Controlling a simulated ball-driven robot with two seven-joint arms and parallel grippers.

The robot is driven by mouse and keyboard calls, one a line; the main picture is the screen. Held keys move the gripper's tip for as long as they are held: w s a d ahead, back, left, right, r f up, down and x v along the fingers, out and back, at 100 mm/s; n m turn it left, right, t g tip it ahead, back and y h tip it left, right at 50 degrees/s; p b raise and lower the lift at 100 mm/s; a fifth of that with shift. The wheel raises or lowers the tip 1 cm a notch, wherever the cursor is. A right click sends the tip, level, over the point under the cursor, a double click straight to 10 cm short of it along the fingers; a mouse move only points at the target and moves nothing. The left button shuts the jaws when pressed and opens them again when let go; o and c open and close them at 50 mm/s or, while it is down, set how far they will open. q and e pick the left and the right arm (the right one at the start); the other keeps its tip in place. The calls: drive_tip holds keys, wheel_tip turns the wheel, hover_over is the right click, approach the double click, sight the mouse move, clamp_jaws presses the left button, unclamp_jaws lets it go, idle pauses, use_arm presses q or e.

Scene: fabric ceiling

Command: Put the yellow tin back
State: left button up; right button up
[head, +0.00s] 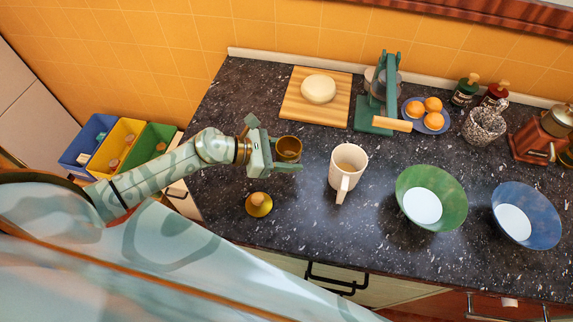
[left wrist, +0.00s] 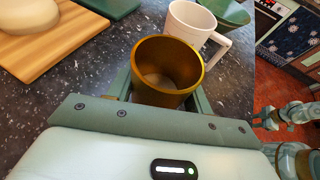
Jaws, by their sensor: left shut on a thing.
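My left gripper (head: 284,153) is shut on an open, empty brass-yellow tin (head: 288,149) above the left part of the dark speckled counter. The tin is upright or slightly tilted; I cannot tell whether its base touches the counter. In the left wrist view the tin (left wrist: 168,70) sits between the two green fingers, and I see into it. A round yellow lid-like piece with a knob (head: 258,204) lies on the counter below the gripper.
A cream mug (head: 348,167) stands just right of the tin. A cutting board (head: 296,108) with a pale round lump lies behind. A green bowl (head: 452,187) and a blue bowl (head: 545,228) stand right. Blue, yellow and green bins (head: 113,140) are left of the counter. The counter's front-left is mostly clear.

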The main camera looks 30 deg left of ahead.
use_arm(q)
drive_tip(key=shift+w+a+f, duration=0.25)
drive_tip(key=shift+w+f, duration=0.05)
drive_tip(key=shift+f, duration=0.15)
drive_tip(key=shift+w+a+f, duration=0.2)
drive_tip(key=shift+w+f, duration=0.05)
drive_tip(key=shift+f, duration=0.15)
drive_tip(key=f, duration=0.1)
drive_tip(key=f+b, duration=0.1)
drive_tip(key=f, duration=0.1)
drive_tip(key=shift+w+a+f, duration=0.15)
drive_tip(key=shift+w+a, duration=0.05)
drive_tip(key=shift+f, duration=0.15)
drive_tip(key=o, duration=1.1)
drive_tip(key=shift+f, duration=0.1)
